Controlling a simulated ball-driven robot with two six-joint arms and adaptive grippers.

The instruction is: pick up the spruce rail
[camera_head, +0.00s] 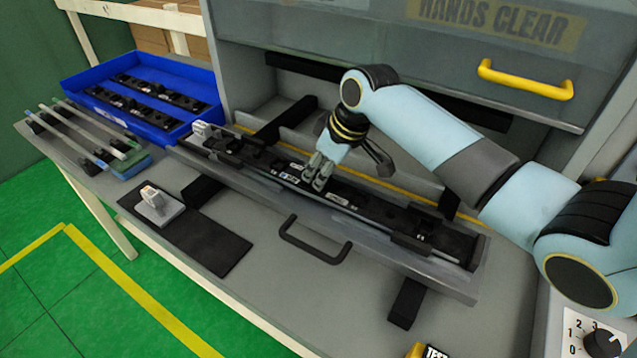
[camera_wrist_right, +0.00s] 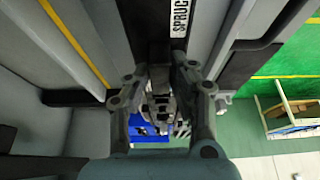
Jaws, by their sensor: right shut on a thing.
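The spruce rail (camera_head: 365,208) is a long black bar with small white labels, lying along the grey tray-like fixture (camera_head: 290,205) in the head view. In the right wrist view a white label reading "SPRUC" shows on the rail (camera_wrist_right: 180,50), the rest of the word cut off. My right gripper (camera_head: 317,180) is at the middle of the rail from above, shut on it. In the right wrist view its fingers (camera_wrist_right: 160,100) stand on either side of the dark bar. I cannot tell whether the rail is clear of the fixture. My left gripper is not in view.
A blue bin (camera_head: 75,88) with black rails stands at the back left. Several grey strips (camera_head: 75,122) lie beside it. A black mat (camera_head: 215,248) holds a small grey-white block (camera_head: 158,204). A guard with a yellow handle (camera_head: 525,80) hangs behind; a black handle (camera_head: 315,240) fronts the fixture.

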